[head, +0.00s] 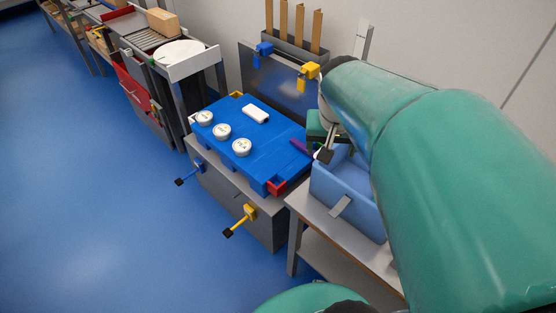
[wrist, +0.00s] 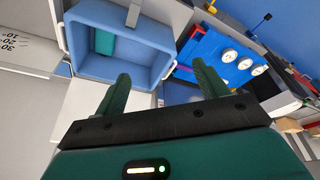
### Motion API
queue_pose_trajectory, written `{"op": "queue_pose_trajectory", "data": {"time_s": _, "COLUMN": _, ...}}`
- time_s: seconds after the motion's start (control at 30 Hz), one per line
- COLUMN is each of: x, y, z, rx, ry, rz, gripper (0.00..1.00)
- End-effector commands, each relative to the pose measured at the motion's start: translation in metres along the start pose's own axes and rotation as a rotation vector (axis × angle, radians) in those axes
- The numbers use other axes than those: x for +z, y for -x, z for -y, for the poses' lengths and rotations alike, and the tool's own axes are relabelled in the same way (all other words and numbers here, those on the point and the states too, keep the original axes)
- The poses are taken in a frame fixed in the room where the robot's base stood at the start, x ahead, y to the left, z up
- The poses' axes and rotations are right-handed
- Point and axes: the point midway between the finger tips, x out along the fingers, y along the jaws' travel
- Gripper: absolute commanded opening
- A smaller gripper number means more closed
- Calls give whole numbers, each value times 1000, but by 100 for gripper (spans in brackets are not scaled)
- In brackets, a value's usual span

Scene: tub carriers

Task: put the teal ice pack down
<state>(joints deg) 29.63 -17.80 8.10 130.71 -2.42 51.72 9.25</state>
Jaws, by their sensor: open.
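The teal ice pack (wrist: 104,42) lies inside the light blue tub (wrist: 157,47), close to one wall, in the wrist view. My gripper (wrist: 160,69) is open, with nothing between its two green fingers, and is apart from the pack. In the head view my gripper (head: 322,150) is at the far left edge of the same tub (head: 334,190), partly hidden by my arm. The ice pack cannot be made out in the head view.
Blue and yellow clamps stick out around the cabinet. The floor (head: 100,210) at left is clear.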

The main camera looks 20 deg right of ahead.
Motion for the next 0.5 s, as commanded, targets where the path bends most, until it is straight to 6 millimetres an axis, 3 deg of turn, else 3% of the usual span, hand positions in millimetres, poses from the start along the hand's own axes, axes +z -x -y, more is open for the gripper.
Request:
{"op": "queue_pose_trajectory", "data": {"time_s": 0.03, "x": 14, "y": 15, "z": 18, "rx": -23, "ry": 70, "rz": -38, "gripper": 72}}
{"op": "queue_pose_trajectory", "data": {"time_s": 0.2, "x": 60, "y": 49, "z": 60, "rx": -114, "ry": 274, "rz": -136, "gripper": 72}}
{"op": "queue_pose_trajectory", "data": {"time_s": 0.33, "x": 91, "y": 64, "z": 78, "rx": -184, "ry": 396, "rz": -192, "gripper": 72}}
{"op": "queue_pose_trajectory", "data": {"time_s": 0.5, "x": 110, "y": 71, "z": 86, "rx": -229, "ry": 468, "rz": -222, "gripper": 72}}
